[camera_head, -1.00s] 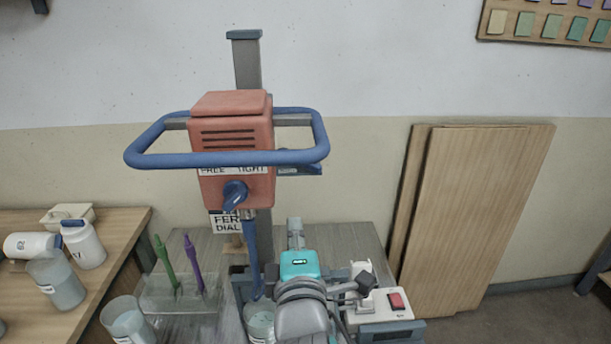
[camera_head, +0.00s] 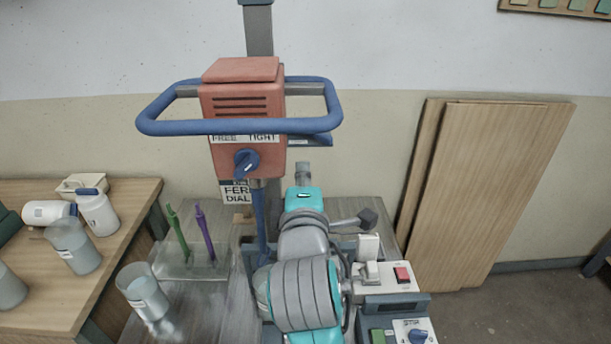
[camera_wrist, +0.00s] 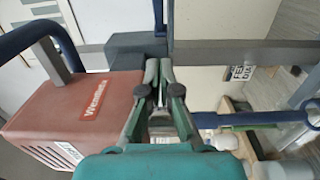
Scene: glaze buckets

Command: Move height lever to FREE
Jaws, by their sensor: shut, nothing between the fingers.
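The orange mixer head (camera_head: 240,105) stands on a grey column, with a FREE / TIGHT label (camera_head: 245,138) on its front. Below that label is a blue knob-like lever (camera_head: 247,162), tilted, its upper end leaning right toward the TIGHT side. A flat blue piece (camera_head: 312,140) sticks out right of the head; I cannot tell whether it is a lever. My gripper (camera_head: 303,168) is shut and empty, low and right of the head, apart from the front knob. In the wrist view my gripper (camera_wrist: 158,70) is beside the orange housing (camera_wrist: 80,110) and close to the grey column (camera_wrist: 230,52).
A blue loop handle (camera_head: 160,128) surrounds the head. Green and purple tools stand in a clear holder (camera_head: 190,265) beside a clear bucket (camera_head: 142,290). A white switch box (camera_head: 385,280) with a red switch is at right. Boards (camera_head: 490,190) lean on the wall.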

